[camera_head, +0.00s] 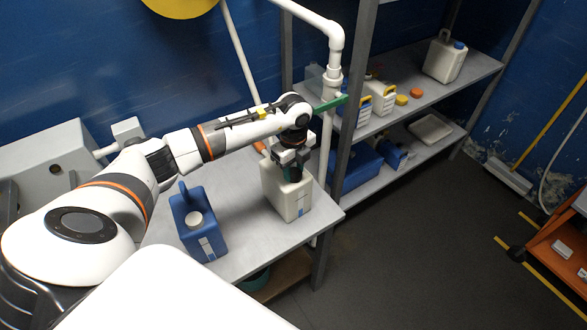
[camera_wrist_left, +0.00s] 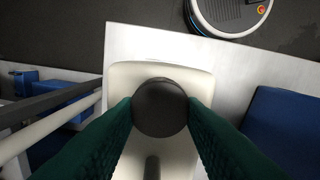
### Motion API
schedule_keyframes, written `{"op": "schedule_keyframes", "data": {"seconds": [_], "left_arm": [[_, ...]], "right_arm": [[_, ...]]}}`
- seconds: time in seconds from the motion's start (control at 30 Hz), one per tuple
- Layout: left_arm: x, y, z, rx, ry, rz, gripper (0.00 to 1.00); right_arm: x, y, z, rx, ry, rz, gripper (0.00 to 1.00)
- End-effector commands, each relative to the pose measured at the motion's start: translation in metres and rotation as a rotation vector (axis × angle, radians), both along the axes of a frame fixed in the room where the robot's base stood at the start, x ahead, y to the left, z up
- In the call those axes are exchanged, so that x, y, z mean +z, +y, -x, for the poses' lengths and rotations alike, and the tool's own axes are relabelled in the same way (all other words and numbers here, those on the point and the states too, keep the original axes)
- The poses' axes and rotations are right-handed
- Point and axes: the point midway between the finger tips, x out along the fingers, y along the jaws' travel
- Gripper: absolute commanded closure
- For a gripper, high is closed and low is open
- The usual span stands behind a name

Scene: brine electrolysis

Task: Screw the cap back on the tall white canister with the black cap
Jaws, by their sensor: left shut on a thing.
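The tall white canister (camera_head: 287,196) stands upright on the grey table, near its right edge. In the left wrist view I look down on the canister (camera_wrist_left: 122,78). Its round black cap (camera_wrist_left: 160,107) is over the top of the canister, between my green fingers. My left gripper (camera_wrist_left: 160,112) is shut on the cap from both sides. In the head view my left gripper (camera_head: 291,172) points down onto the canister's top and mostly hides the cap. The canister's neck and thread are hidden under the cap. My right gripper is not in view.
A blue canister with a white cap (camera_head: 206,240) stands left of the white one on the table (camera_head: 258,240). A grey shelf post and white pipe (camera_head: 325,140) rise close behind. Shelves at the right hold bottles, a white canister (camera_head: 444,58) and blue bins.

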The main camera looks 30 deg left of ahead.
Motion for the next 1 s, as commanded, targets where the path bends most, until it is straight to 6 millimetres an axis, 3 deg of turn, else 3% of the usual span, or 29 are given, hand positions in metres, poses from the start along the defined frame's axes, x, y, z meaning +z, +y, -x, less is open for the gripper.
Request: {"op": "schedule_keyframes", "data": {"seconds": [0.23, 0.63, 0.9, 1.0], "left_arm": [[-0.001, 0.0, -0.001, -0.32, -0.002, 0.0, 0.92], [-0.001, 0.0, -0.002, -0.398, -0.003, -0.001, 0.92], [-0.002, -0.001, -0.003, -0.778, -0.003, -0.002, 0.92], [-0.001, -0.001, -0.003, -0.84, -0.004, 0.0, 0.92]], "right_arm": [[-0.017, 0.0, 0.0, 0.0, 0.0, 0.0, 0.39], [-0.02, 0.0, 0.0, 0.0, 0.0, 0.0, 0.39], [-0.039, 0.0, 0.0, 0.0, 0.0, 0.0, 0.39], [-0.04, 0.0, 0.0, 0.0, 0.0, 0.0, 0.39]]}}
